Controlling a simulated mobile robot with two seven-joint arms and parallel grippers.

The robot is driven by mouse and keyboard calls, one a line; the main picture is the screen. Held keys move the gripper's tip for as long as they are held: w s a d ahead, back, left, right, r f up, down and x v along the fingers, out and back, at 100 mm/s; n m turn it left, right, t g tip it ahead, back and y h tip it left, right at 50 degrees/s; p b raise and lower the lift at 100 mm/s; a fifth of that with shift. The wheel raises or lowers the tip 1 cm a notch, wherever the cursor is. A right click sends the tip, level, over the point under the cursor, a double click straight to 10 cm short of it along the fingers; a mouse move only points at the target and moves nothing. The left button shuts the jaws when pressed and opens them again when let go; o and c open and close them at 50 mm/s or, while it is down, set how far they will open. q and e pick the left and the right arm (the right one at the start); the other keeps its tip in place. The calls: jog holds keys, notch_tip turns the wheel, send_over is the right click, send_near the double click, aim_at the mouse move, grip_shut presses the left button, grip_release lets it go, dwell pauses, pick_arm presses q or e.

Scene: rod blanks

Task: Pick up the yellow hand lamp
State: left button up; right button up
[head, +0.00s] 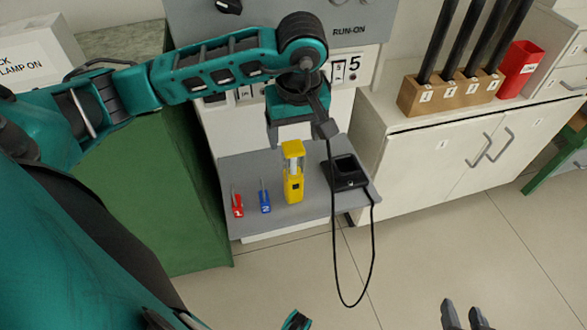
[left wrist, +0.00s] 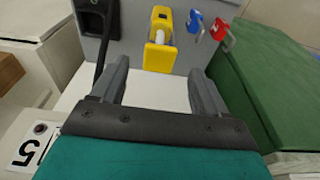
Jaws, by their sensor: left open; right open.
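The yellow hand lamp (head: 293,188) stands on a grey shelf (head: 315,194) below the machine panel, with a pale clear section near its top. It also shows in the left wrist view (left wrist: 158,57), just beyond and between my fingertips. My left gripper (head: 299,138) is open and empty just above the lamp's top, and its two fingers also show in the left wrist view (left wrist: 160,72). The lamp is not in its grasp. My right gripper (head: 464,310) is open and empty at the bottom right of the head view, over the floor, far from the lamp.
A green cabinet (head: 160,190) flanks the shelf on the left, a white cabinet (head: 400,170) on the right.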

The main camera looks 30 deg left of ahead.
aim_at(293, 158)
pick_arm(q)
jog(key=f, duration=0.3)
jog(key=f+b, duration=0.1)
jog(key=f, duration=0.2)
jog(key=w+a+f, duration=0.1)
jog(key=f, duration=0.2)
jog(key=shift+b, duration=0.3)
jog(key=shift+c, duration=0.2)
grip_shut()
